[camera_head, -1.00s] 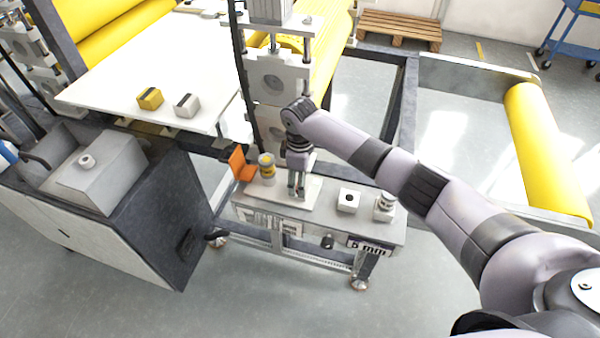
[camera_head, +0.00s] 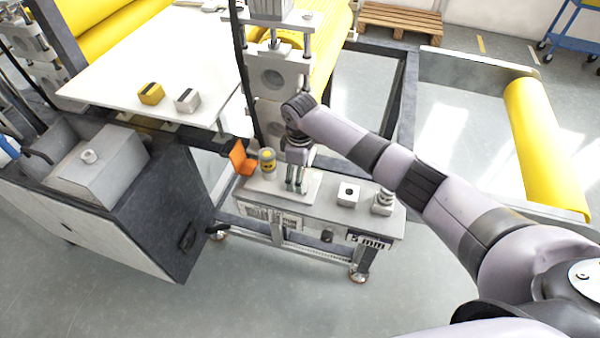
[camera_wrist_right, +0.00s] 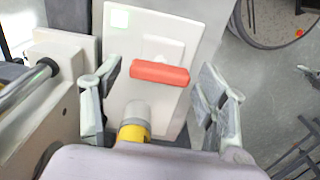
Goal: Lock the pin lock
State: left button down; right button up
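A red bar-shaped handle (camera_wrist_right: 160,73) sits on a raised mount on a pale plate in the right wrist view; it looks like the pin lock's handle. My right gripper (camera_wrist_right: 160,96) is open, with one finger on each side of the bar and gaps between. A grey and yellow knob (camera_wrist_right: 135,125) shows just below the bar. In the head view my right gripper (camera_head: 296,186) points down over the pale plate on the small cart (camera_head: 330,215); the red handle cannot be made out there. My left gripper is out of view.
An orange bracket (camera_head: 242,159) and a yellow-grey cylinder (camera_head: 267,161) stand left of my right gripper. A black-dotted white block (camera_head: 348,194) and a round knob (camera_head: 384,201) sit on the cart to its right. The roller machine (camera_head: 272,85) rises behind.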

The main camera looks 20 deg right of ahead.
jog(key=shift+r, duration=0.1)
notch_tip(320, 180, up, 12)
jog(key=shift+f, duration=0.1)
dwell(0.6)
